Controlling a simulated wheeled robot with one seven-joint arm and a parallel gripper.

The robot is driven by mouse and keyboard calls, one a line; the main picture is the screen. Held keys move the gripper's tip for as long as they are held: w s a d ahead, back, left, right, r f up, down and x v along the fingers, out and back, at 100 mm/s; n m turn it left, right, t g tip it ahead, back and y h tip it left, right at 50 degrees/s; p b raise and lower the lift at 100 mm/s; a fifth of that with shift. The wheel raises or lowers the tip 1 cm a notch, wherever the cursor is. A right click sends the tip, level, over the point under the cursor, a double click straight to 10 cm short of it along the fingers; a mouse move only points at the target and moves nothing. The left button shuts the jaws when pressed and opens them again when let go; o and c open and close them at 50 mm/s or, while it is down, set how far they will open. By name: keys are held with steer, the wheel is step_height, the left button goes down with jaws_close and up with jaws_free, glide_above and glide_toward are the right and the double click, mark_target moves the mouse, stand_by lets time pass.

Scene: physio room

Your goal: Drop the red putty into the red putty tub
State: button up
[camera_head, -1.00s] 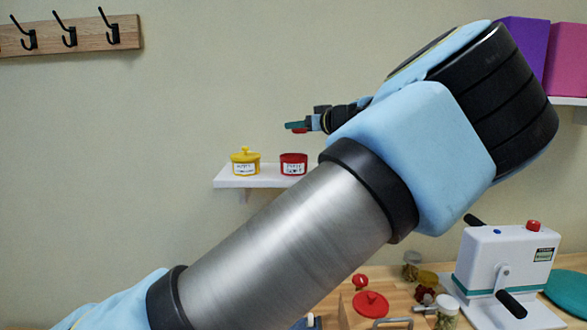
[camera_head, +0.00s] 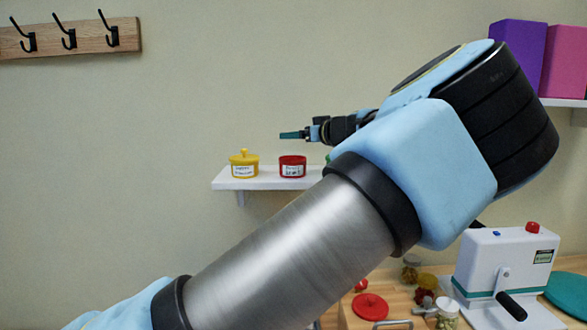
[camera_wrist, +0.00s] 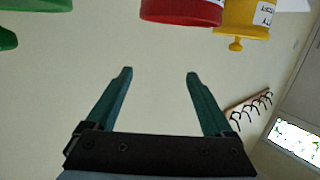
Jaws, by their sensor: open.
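The red putty tub (camera_head: 292,167) stands on the white wall shelf, with no lid seen on it. In the wrist view, which is turned upside down, the red tub (camera_wrist: 182,10) shows at the top edge, partly cut off. My gripper (camera_head: 288,135) is above the red tub, apart from it, pointing left. In the wrist view my gripper (camera_wrist: 160,75) has its two teal fingers spread with nothing between them. The red putty is not seen in either view now; the inside of the tub is hidden.
A lidded yellow tub (camera_head: 244,165) stands left of the red one on the shelf (camera_head: 260,182). A green tub (camera_head: 327,158) is mostly hidden by my arm. A red lid (camera_head: 370,307), jars and a white machine (camera_head: 505,262) are on the table below.

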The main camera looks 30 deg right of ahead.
steer(key=b+v, duration=0.5)
steer(key=v, duration=0.5)
steer(key=shift+s, duration=0.35)
